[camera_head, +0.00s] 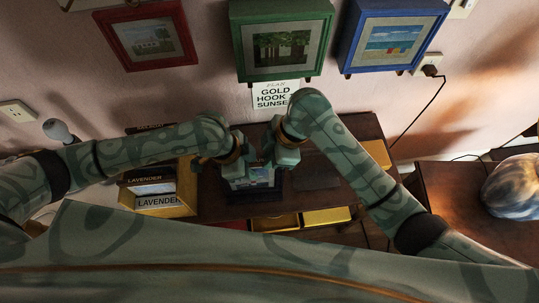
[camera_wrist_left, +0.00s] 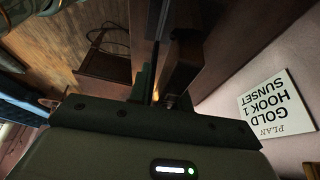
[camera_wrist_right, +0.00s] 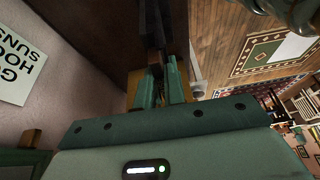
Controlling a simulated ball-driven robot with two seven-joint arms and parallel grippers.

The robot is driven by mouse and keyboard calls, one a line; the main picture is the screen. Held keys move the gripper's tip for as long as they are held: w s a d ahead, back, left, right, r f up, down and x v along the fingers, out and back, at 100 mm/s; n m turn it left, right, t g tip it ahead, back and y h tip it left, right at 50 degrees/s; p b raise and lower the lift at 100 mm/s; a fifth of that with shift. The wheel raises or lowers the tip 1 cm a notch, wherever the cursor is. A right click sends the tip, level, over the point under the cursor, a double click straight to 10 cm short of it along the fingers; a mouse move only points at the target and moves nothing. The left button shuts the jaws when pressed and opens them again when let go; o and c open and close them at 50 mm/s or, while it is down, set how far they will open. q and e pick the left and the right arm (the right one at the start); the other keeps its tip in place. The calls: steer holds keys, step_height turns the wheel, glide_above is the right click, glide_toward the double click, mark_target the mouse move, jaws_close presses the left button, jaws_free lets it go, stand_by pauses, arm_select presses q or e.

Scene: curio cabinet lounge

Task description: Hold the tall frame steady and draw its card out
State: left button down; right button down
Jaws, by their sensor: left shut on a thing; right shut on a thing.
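The tall frame (camera_head: 270,192) is dark and stands on the brown cabinet between my two grippers in the head view. A pale blue and green picture card (camera_head: 253,174) shows in its face, partly hidden by my grippers. My left gripper (camera_head: 229,160) is at the frame's left side, shut; in the left wrist view a thin dark edge runs away from its jaws. My right gripper (camera_head: 279,157) is at the frame's upper right, shut. In the right wrist view its green fingers (camera_wrist_right: 160,85) close around a dark upright piece, seemingly the frame. The contact points are largely hidden.
Red (camera_head: 152,34), green (camera_head: 282,38) and blue (camera_head: 390,34) framed pictures hang on the wall. A plan card (camera_head: 275,95) reads gold, hook 1, sunset. Yellow drawers (camera_head: 326,216) are below.

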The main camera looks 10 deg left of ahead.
steer(key=shift+r, duration=0.45)
steer(key=shift+w+a+r, duration=0.1)
steer(key=shift+r, duration=0.3)
steer(key=shift+a+r, duration=0.1)
steer(key=shift+r, duration=0.65)
steer(key=shift+d+r, duration=0.15)
steer(key=shift+r, duration=0.65)
steer(key=shift+d+r, duration=0.1)
steer(key=shift+r, duration=0.7)
step_height(320, 180, up, 16)
steer(key=shift+r, duration=0.25)
steer(key=c, duration=1.7)
jaws_free()
